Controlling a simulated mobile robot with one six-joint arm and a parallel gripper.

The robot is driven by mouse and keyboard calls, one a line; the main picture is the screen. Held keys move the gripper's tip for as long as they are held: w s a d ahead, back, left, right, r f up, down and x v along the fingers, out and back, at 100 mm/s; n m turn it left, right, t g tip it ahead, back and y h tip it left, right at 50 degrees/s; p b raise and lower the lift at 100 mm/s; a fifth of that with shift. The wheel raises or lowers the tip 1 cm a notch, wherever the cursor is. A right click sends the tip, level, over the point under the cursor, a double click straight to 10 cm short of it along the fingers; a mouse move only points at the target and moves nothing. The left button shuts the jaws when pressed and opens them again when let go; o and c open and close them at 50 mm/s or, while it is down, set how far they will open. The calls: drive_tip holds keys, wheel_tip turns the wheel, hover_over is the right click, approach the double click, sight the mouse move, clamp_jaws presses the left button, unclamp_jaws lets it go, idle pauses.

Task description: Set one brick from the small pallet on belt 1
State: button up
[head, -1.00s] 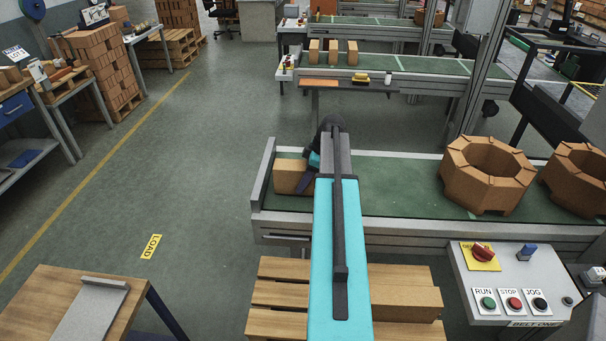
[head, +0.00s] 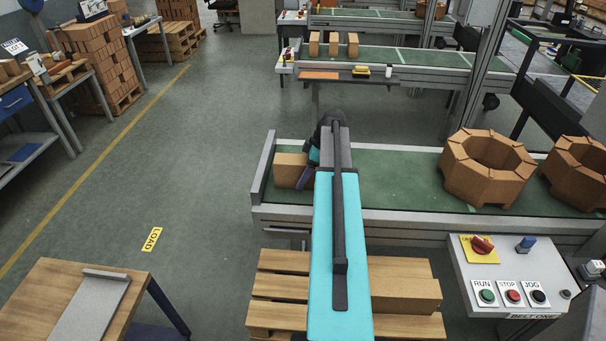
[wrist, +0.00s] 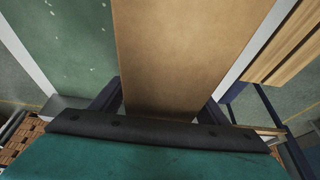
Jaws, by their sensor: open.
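A tan brick (head: 290,170) rests on the green surface of belt 1 (head: 400,187), at its left end near the end plate. My gripper (head: 308,172) is at the right side of this brick, partly hidden by my own arm in the head view. In the wrist view the brick (wrist: 185,50) lies between the two dark blue fingers of my open gripper (wrist: 165,97); contact with them cannot be told. The small pallet (head: 280,289) stands in front of the belt, with another brick (head: 405,296) on its right part, partly behind my arm.
Two ring-shaped brick stacks (head: 487,168) stand farther right on the belt. A control panel (head: 510,280) with buttons is at the front right. A wooden table (head: 60,300) is at the front left. The floor to the left is open.

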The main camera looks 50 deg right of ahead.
drive_tip(key=shift+r, duration=0.2)
drive_tip(key=shift+b+v, duration=1.85)
drive_tip(key=shift+v, duration=4.15)
